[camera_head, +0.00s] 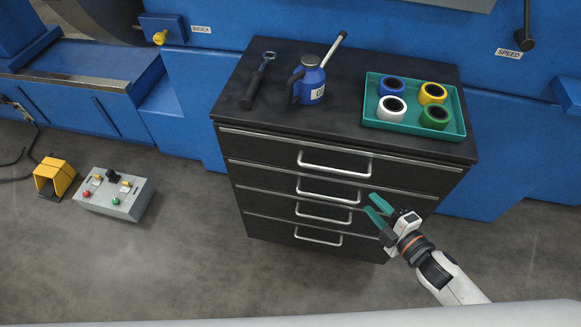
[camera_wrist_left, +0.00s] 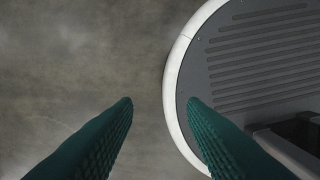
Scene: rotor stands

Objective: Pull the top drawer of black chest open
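The black chest (camera_head: 245,185) stands against the blue machine in the head view, with several drawers, each with a silver bar handle. Its top drawer (camera_head: 265,146) looks closed, and the top drawer's handle (camera_head: 335,168) is unobstructed. My right gripper (camera_head: 371,204) is in front of the chest's right side, below and right of the top handle. Its green fingers are apart, with nothing visible between them. My left gripper (camera_wrist_left: 160,102) shows only in the left wrist view, its green fingers wide apart and empty, over the floor and a round grey base part.
On the chest top are a black-handled tool (camera_head: 257,82), a blue oil can (camera_head: 310,84) and a green tray (camera_head: 449,133) with several tape rolls. A grey control box (camera_head: 115,194) and a yellow pedal (camera_head: 53,176) lie on the floor at left. Floor before the chest is clear.

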